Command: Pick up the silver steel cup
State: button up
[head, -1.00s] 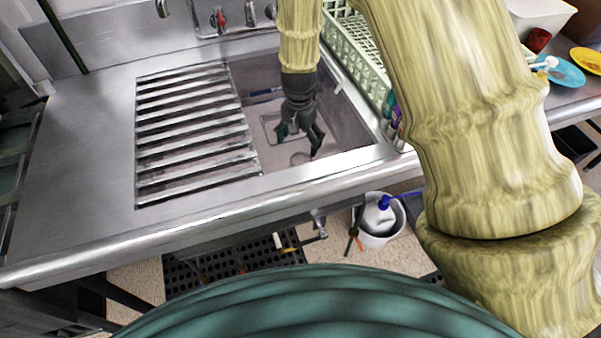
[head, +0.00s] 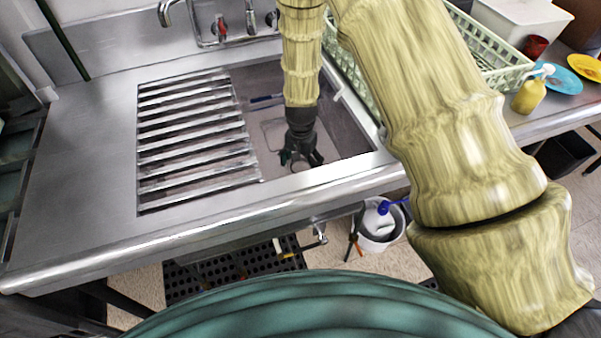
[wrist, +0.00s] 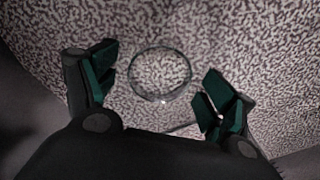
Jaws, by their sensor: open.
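The silver steel cup (wrist: 160,77) shows in the wrist view as a round, thin-rimmed shape seen from above. It lies between my two spread fingers, with gaps visible on both sides. In the head view my gripper (head: 301,160) is low inside the sink basin, near its front wall. My gripper also shows in the wrist view (wrist: 158,82), open and empty, with green finger pads. In the head view my fingers mostly hide the cup, and only a small rounded edge shows between them. How high the fingertips are relative to the rim is unclear.
The sink basin (head: 345,143) has walls close around my gripper. A slatted rack (head: 195,140) lies left of it. A blue-handled item (head: 266,99) lies in the basin. A pale green dish rack (head: 348,68) and a yellow bottle (head: 529,95) are to the right. The left counter is clear.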

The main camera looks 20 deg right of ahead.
jog(key=shift+f, duration=1.1)
jog(key=c, duration=1.1)
jog(key=shift+c, duration=0.2)
jog(key=shift+r, duration=0.15)
